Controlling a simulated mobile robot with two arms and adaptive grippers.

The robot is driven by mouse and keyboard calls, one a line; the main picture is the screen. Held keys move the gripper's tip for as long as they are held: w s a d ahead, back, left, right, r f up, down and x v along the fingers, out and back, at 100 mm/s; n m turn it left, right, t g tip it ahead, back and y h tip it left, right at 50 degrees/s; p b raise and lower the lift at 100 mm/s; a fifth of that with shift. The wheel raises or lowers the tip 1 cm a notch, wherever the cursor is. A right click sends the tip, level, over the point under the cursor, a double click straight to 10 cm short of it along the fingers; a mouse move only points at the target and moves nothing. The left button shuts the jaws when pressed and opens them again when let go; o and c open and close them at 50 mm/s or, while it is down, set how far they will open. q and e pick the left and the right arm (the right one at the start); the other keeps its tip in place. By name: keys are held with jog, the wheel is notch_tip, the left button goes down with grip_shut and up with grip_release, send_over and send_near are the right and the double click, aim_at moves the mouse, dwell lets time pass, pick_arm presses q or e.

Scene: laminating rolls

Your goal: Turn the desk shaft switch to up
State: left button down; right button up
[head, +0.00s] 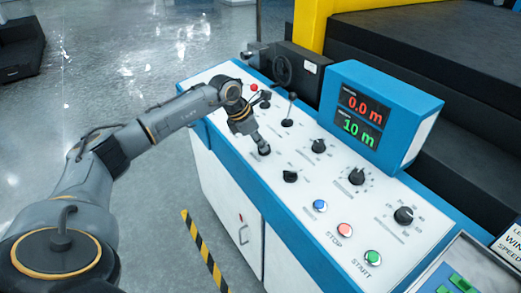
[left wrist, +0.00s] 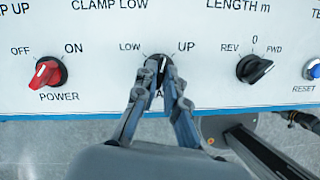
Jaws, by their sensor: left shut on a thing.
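The shaft switch is a dark knob (left wrist: 158,62) on the white panel in the left wrist view, with LOW at its left and UP at its right. The label under it is mostly hidden by my fingers. My left gripper (left wrist: 160,82) is shut on this knob, one finger on each side. The fingers cover much of the knob, so I cannot tell surely which way its pointer faces. In the head view my left gripper (head: 262,146) points down onto the same knob (head: 265,152) near the desk's front edge. My right gripper is not in view.
A red POWER knob (left wrist: 47,72) and a black REV/FWD knob (left wrist: 254,68) flank the switch. A lever (head: 289,108), a blue button (head: 320,206), the STOP button (head: 345,230) and the START button (head: 372,257) stand on the desk. A blue display box (head: 410,140) rises behind.

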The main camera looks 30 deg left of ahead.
pick_arm(q)
jog(key=m+b, duration=0.1)
jog(key=f+m+g, duration=0.1)
jog(key=m, duration=0.1)
jog(key=shift+s+d+m+h+b, duration=0.1)
jog(key=shift+m+h+b, duration=0.2)
jog(key=shift+b, duration=0.05)
jog(key=shift+m+g+b, duration=0.3)
jog(key=shift+m+b, duration=0.15)
jog(key=shift+m, duration=0.65)
jog(key=shift+r, duration=0.1)
jog(key=c, duration=1.4)
grip_release()
jog(key=shift+w, duration=0.2)
jog(key=shift+r, duration=0.2)
jog(key=v, duration=1.2)
